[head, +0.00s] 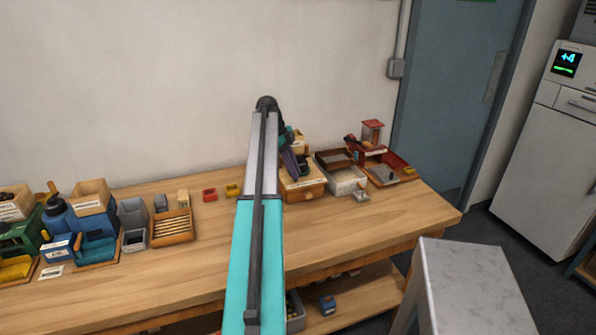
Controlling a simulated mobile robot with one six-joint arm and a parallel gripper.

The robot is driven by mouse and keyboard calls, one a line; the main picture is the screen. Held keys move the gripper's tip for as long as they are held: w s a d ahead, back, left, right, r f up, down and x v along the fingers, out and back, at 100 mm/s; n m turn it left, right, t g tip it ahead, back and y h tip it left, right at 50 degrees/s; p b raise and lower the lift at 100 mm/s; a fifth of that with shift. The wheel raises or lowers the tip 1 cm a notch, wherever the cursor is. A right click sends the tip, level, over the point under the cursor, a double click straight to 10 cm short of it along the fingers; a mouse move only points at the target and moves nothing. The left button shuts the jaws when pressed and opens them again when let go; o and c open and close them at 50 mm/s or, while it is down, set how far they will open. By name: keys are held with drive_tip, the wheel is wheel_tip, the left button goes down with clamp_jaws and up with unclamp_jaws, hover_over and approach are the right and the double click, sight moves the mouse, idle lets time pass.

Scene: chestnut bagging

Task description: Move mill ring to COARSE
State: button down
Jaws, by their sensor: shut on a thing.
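My gripper (302,165) is small and dark, partly behind my own arm, and sits low over a wooden box with a small knob on its front (303,191) at the back of the bench. The box looks like the mill. The gripper is shut at the mill's top, where the ring would be. The ring itself and any COARSE mark are too small or hidden to make out, so I cannot tell the ring's setting.
A grey tray (346,181) and a red device (372,133) stand close to the right of the mill. Small red (209,194) and yellow (233,189) bins stand to its left. The wooden bench (200,258) is clear in front. A pale stand (475,275) is at lower right.

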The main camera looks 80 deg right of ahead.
idle(0.3)
drive_tip(key=c, duration=2)
unclamp_jaws()
drive_tip(key=shift+c, duration=0.2)
drive_tip(key=p+v, duration=0.1)
drive_tip(key=v, duration=1.2)
drive_tip(key=shift+w+r, duration=0.15)
drive_tip(key=shift+r, duration=0.2)
